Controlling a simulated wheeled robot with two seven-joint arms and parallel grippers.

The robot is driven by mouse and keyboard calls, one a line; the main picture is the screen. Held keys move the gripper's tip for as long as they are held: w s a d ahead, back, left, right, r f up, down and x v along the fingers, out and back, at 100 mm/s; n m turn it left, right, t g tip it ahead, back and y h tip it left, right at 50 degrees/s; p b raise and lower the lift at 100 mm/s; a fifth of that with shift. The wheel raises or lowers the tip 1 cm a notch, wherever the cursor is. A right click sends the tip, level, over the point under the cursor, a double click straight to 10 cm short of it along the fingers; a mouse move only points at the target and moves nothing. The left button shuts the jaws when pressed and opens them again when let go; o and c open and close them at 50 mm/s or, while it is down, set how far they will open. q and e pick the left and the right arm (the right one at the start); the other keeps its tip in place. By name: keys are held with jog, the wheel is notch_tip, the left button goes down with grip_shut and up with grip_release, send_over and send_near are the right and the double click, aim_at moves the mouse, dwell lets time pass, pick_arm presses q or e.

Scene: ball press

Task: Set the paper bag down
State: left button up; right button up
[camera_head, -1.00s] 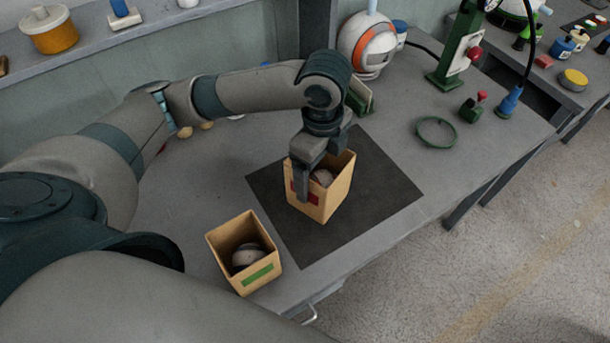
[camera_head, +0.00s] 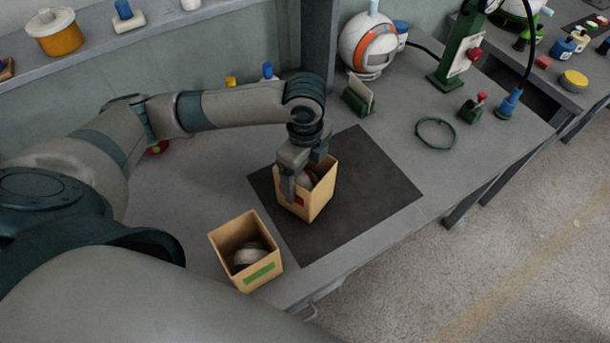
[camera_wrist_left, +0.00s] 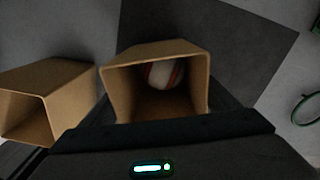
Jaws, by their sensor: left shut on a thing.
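A tan paper bag (camera_head: 318,199) with a red label is upright at the left part of the dark mat (camera_head: 372,189), with a ball inside. My left gripper (camera_head: 300,190) is shut on this bag, its fingers at the bag's side. In the left wrist view the open mouth of the bag (camera_wrist_left: 126,90) shows a white ball with red marks. I cannot tell for sure whether the bag's bottom touches the mat. A second tan bag (camera_head: 226,259) with a green label and a ball inside stands to the lower left. My right gripper is not in view.
The second bag also shows at the left of the left wrist view (camera_wrist_left: 72,85). A green ring (camera_head: 436,134), a small red-topped switch (camera_head: 473,108) and a white-orange round machine (camera_head: 367,46) are farther right and back. The right part of the mat is bare.

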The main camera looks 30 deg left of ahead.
pick_arm(q)
jog(key=shift+f, duration=0.45)
jog(key=shift+f, duration=0.15)
jog(key=o, duration=1)
notch_tip(320, 180, up, 12)
jog(key=shift+r+b, duration=0.15)
jog(key=shift+b, duration=0.75)
